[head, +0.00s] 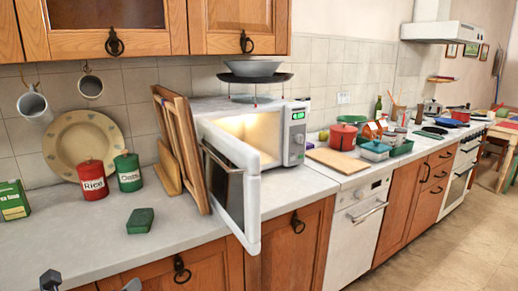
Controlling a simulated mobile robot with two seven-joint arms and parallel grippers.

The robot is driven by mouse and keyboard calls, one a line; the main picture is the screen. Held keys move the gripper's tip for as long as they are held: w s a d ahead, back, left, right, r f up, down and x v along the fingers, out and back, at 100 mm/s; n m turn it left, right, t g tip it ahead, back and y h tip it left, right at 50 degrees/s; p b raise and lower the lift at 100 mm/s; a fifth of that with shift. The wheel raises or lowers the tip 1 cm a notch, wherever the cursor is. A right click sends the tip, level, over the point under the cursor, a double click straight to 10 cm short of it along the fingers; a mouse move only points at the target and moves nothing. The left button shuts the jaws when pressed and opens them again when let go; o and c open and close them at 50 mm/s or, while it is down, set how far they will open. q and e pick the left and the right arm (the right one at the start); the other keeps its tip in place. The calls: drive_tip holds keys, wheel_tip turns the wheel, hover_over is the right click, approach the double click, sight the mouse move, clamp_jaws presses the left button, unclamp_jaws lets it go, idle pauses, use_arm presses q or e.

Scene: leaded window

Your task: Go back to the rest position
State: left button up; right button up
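Only small grey parts of what looks like my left gripper (50,281) show at the bottom left edge, in front of the counter. The rest of it is cut off by the frame, so its opening is unclear. Nothing is visibly held. My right gripper is not in view. The white microwave (297,146) stands on the counter with its door (252,200) swung wide open toward me. Its inside is lit, and the visible part looks empty.
The door juts past the front edge of the counter (95,235). A green block-like item (140,220), a red rice tin (92,180), a green oats tin (128,172) and wooden boards (180,145) stand left of the microwave. Open floor (430,250) lies at right.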

use_arm(q)
drive_tip(key=s+d+f+n+g+h, duration=0.1)
drive_tip(key=s+d+f+n, duration=0.4)
drive_tip(key=s+f+n, duration=0.4)
drive_tip(key=s+d+f+n+g+h, duration=0.1)
drive_tip(key=s+d+f+n, duration=0.3)
drive_tip(key=n, duration=1.6)
drive_tip(key=s+f+h, duration=0.1)
drive_tip(key=s+f, duration=0.3)
drive_tip(key=f, duration=0.3)
drive_tip(key=shift+s+d+f+h, duration=0.15)
drive_tip(key=shift+s+d+h, duration=0.15)
drive_tip(key=shift+s+d, duration=0.1)
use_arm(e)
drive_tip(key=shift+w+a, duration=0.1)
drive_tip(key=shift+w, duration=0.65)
